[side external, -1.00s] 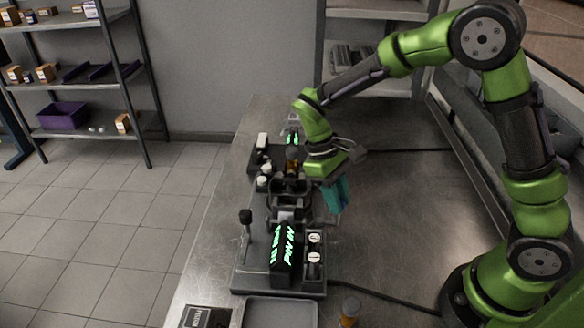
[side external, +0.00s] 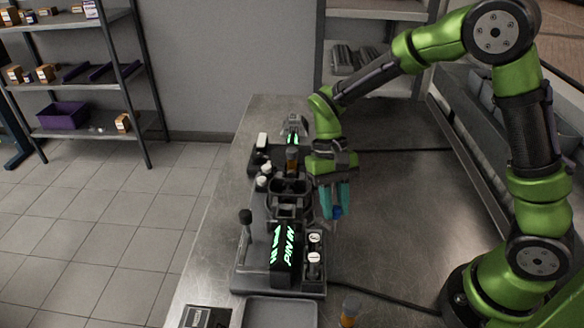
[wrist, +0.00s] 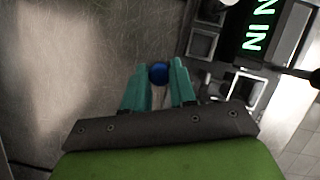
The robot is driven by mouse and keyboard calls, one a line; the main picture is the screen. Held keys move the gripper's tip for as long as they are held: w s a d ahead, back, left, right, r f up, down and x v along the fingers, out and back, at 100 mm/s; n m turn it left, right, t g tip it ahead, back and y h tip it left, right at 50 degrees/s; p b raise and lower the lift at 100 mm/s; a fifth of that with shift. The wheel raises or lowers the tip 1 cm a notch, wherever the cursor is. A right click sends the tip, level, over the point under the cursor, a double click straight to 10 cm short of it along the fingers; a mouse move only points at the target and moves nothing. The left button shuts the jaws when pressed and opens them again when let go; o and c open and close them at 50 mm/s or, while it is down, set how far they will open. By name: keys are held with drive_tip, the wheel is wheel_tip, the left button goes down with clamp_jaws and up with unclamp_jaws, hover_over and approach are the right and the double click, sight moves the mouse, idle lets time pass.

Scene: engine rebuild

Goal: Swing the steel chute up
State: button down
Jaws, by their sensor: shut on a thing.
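My gripper (side external: 334,208) has teal fingers pointing down just right of the dark fixture on the bench. Its fingers are shut on a blue round knob (side external: 336,212), which shows at their tips. In the wrist view the blue knob (wrist: 158,74) sits between the two teal fingertips, with a pale stem below it. Grey metal frames (side external: 288,208) stand in the middle of the fixture, left of my gripper. I cannot tell which grey part is the steel chute, or how the knob joins it.
A black block with green lit lettering (side external: 285,252) stands at the fixture's near end, beside white-capped parts (side external: 314,245). A black-knobbed lever (side external: 246,217) rises on the left. A grey tray (side external: 280,312) lies in front. The bench (side external: 390,220) is mostly clear to the right.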

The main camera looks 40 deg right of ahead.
idle(0.4)
drive_tip(key=c, duration=0.9)
unclamp_jaws()
drive_tip(key=shift+r, duration=0.15)
drive_tip(key=v, duration=1.6)
drive_tip(key=shift+w+r, duration=0.1)
drive_tip(key=shift+r, duration=0.25)
drive_tip(key=shift+d, duration=0.1)
drive_tip(key=s+t, duration=0.3)
drive_tip(key=s, duration=0.2)
drive_tip(key=s+d+t, duration=0.1)
drive_tip(key=s+t, duration=0.3)
drive_tip(key=s, duration=0.1)
drive_tip(key=s+d+r+t, duration=0.1)
drive_tip(key=s+t, duration=0.3)
drive_tip(key=s, duration=0.1)
drive_tip(key=shift+d+n, duration=0.2)
drive_tip(key=shift+n, duration=0.1)
